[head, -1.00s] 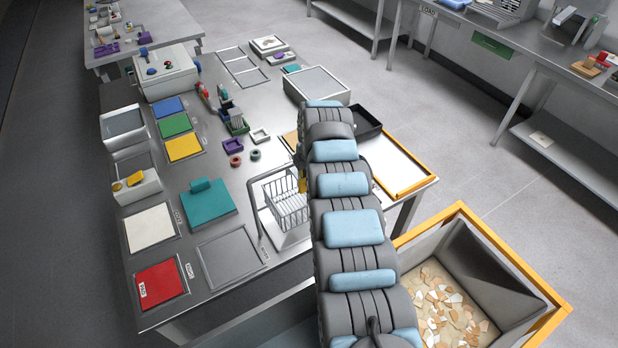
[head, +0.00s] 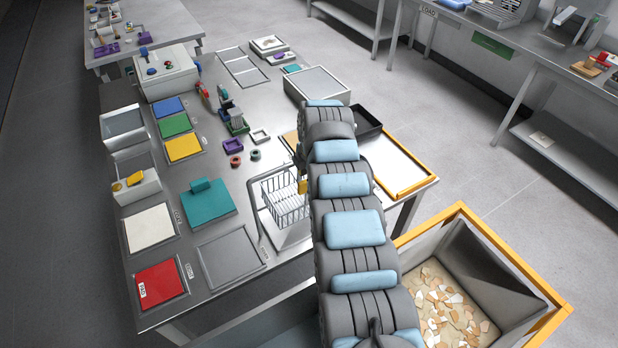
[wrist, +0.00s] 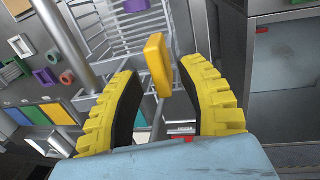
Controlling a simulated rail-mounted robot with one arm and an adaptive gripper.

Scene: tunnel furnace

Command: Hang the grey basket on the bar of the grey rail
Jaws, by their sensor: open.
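The grey wire basket (head: 287,204) is beside the grey rail (head: 254,208) at the front of the table. Its top edge is close to the rail's upper bar; I cannot tell whether it rests on it. In the wrist view the basket (wrist: 138,30) fills the upper middle, and a thick grey post of the rail (wrist: 77,48) stands at left. A yellow grip block (wrist: 157,62) on the basket lies between the fingertips of my gripper (wrist: 160,72). The fingers are open, with gaps on both sides of the block. In the head view my arm hides the gripper.
A teal block (head: 208,205) and a grey plate (head: 230,257) lie left of the rail. A black tray (head: 366,122) and a yellow-edged panel (head: 400,165) are right of my arm. A bin of fragments (head: 450,305) stands at the front right.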

